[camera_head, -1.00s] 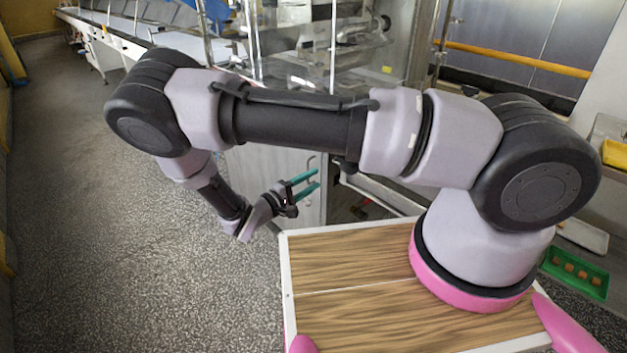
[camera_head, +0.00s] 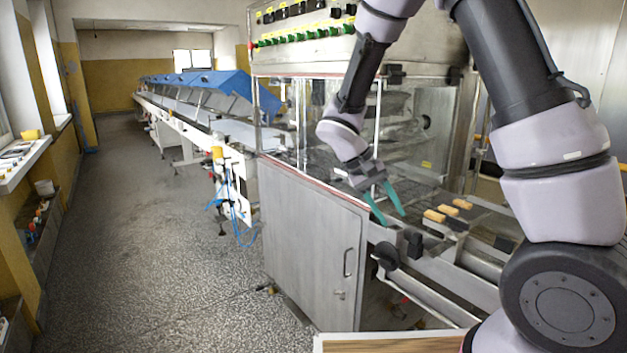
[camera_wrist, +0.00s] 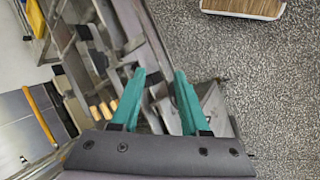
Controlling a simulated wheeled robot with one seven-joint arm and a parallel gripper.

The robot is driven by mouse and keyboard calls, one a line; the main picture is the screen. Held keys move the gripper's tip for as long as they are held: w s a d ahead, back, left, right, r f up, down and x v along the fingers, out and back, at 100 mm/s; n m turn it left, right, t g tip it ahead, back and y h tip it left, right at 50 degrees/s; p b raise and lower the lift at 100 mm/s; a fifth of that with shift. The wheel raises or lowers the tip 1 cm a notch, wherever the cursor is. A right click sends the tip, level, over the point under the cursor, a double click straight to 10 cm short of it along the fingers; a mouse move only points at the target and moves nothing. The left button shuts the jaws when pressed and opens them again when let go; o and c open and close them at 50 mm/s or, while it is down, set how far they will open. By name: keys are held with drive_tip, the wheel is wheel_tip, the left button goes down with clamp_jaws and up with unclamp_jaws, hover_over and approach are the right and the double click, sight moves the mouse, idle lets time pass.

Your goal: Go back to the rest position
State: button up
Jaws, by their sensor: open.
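My gripper (camera_head: 386,205) has teal fingers and is open and empty. In the head view it hangs from my raised arm, pointing down, in front of the steel enrober machine (camera_head: 310,240). Its fingers appear just left of the pieces on the mesh belt, apart from them in the picture. In the wrist view the teal fingers (camera_wrist: 156,92) are spread with nothing between them.
Several light brown pieces (camera_head: 448,212) lie on the dark mesh belt at right. A long conveyor line (camera_head: 190,110) with blue covers runs back on the left. The speckled floor (camera_head: 150,230) is clear. A wooden top (camera_head: 390,345) shows at the bottom.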

drive_tip(key=s+d+r+m+t+y, duration=0.1)
drive_tip(key=s+r, duration=0.3)
drive_tip(key=r, duration=0.4)
drive_tip(key=s+d+r+m+t+y, duration=0.1)
drive_tip(key=s+d+r+t+y, duration=0.2)
drive_tip(key=r, duration=0.5)
drive_tip(key=s+d+r+m+t+y, duration=0.2)
drive_tip(key=s+d+r+t+y, duration=0.1)
drive_tip(key=r, duration=0.5)
drive_tip(key=shift+s+t+y, duration=0.7)
drive_tip(key=shift+s, duration=0.55)
